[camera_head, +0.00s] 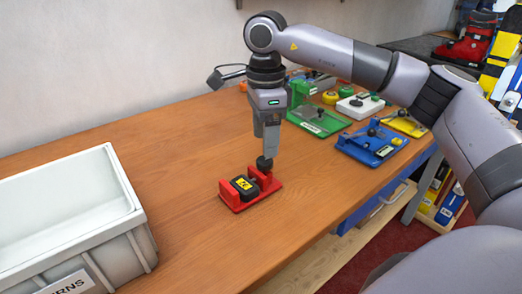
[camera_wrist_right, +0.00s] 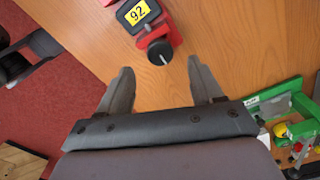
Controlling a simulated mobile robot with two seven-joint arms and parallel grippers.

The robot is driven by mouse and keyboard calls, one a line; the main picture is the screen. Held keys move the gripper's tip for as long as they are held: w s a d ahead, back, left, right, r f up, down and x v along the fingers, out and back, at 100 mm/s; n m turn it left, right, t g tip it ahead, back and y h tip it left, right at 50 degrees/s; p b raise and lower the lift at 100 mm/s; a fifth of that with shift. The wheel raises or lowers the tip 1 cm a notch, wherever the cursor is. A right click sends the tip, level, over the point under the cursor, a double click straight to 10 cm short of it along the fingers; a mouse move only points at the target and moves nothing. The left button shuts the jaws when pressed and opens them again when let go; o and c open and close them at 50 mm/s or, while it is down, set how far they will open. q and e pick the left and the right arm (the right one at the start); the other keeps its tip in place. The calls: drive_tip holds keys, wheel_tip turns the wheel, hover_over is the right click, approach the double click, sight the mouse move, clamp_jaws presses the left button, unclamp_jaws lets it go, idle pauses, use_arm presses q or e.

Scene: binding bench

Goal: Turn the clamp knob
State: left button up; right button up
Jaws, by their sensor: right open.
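The red clamp (camera_head: 238,202) stands on the wooden bench and holds a black block with a yellow label (camera_head: 243,184). The black clamp knob (camera_head: 264,164) is at its right end. In the right wrist view the knob (camera_wrist_right: 160,52) has a pale line on its face, and the label (camera_wrist_right: 137,12) reads 92. My right gripper (camera_head: 267,150) points down over the knob. In the wrist view its fingers (camera_wrist_right: 161,70) are spread and empty, with the knob just beyond the tips, between their lines. Contact is not visible. My left gripper is out of view.
A grey crate (camera_head: 130,225) stands at the left. A green fixture (camera_head: 320,124), a blue fixture (camera_head: 372,152), a yellow fixture (camera_head: 408,127) and a white box with buttons (camera_head: 358,107) stand at the back right. The bench is clear around the clamp.

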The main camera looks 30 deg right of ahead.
sight(265, 164)
wheel_tip(265, 164, down, 5)
idle(0.3)
drive_tip(key=shift+c, duration=0.4)
drive_tip(key=c, duration=1)
